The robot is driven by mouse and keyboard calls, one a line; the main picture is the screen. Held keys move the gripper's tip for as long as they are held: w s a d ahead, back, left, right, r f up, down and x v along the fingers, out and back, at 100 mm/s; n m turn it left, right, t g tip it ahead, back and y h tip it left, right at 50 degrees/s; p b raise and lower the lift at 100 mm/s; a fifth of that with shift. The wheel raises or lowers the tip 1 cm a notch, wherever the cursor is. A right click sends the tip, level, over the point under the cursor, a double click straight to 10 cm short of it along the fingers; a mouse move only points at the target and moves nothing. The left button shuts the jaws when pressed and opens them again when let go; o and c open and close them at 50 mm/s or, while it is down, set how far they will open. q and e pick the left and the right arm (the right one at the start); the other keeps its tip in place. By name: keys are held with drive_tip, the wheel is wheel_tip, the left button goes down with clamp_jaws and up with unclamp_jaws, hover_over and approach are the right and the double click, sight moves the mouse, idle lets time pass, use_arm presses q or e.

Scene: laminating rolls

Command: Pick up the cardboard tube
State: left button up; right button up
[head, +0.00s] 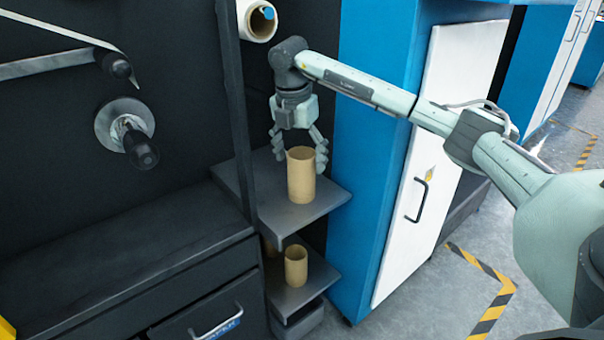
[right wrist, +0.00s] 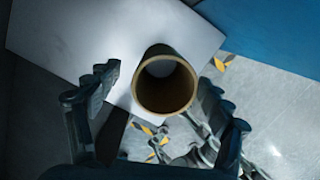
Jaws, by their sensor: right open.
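A tan cardboard tube (head: 301,176) stands upright on the upper grey shelf (head: 262,205) in the head view. A second, shorter tube (head: 296,267) stands on the lower shelf. My right gripper (head: 301,160) points down over the upper tube with its fingers open at the tube's top. In the right wrist view the round open end of the tube (right wrist: 166,84) lies between the spread fingers of the gripper (right wrist: 155,105). I see no clear grip on it. My left gripper is not in view.
A blue cabinet (head: 372,60) with a white door (head: 440,150) stands right of the shelves. A roll (head: 252,22) hangs above on the dark machine. A dark counter (head: 120,270) and a vertical post (head: 233,110) are at the left. Striped tape (head: 492,290) marks the floor.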

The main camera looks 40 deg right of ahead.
sight(303, 176)
drive_tip(key=f, duration=0.4)
drive_tip(key=shift+s+d+f, duration=0.1)
drive_tip(key=shift+d+f, duration=0.25)
drive_tip(key=shift+f, duration=0.45)
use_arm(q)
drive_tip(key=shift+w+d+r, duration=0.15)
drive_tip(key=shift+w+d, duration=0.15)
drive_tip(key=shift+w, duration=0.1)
use_arm(e)
drive_tip(key=c, duration=1.2)
drive_tip(key=shift+r, duration=0.1)
drive_tip(key=shift+c, duration=0.2)
